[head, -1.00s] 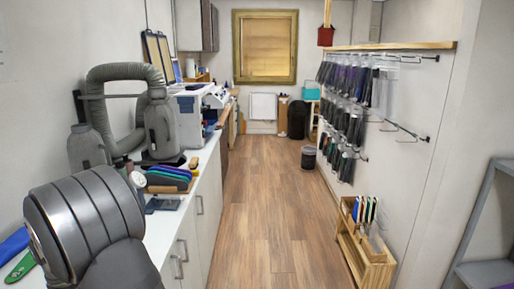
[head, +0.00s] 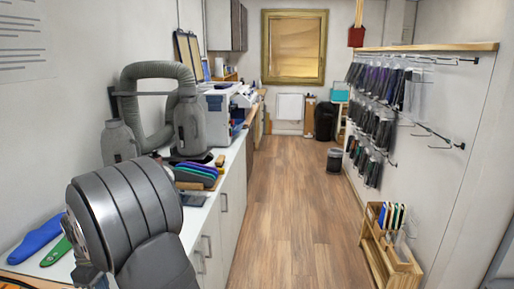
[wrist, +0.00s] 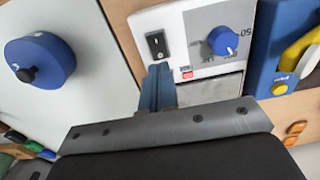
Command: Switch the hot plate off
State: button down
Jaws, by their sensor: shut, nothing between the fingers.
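In the wrist view, a white control panel (wrist: 186,19), which looks like the hot plate's, carries a black rocker switch (wrist: 156,44) and a blue round dial (wrist: 223,41). A small red mark or light (wrist: 187,75) sits below the dial. My gripper (wrist: 158,70) is shut and empty, its blue fingers together just below the rocker switch in the picture. I cannot tell whether the tips touch the panel. In the head view my grey arm covers the near counter, and I cannot make out the hot plate or the fingertips there.
A blue cylinder with a black knob (wrist: 40,62) stands left of the panel. A blue and yellow device (wrist: 285,50) is close on the right. Blue (head: 37,237) and green (head: 56,252) insole shapes lie on the counter (head: 219,184). The wooden floor (head: 290,190) is clear.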

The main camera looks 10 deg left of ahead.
notch_tip(320, 180, up, 4)
jog(key=shift+f, duration=0.15)
dwell(0.3)
notch_tip(320, 180, down, 7)
dwell(0.7)
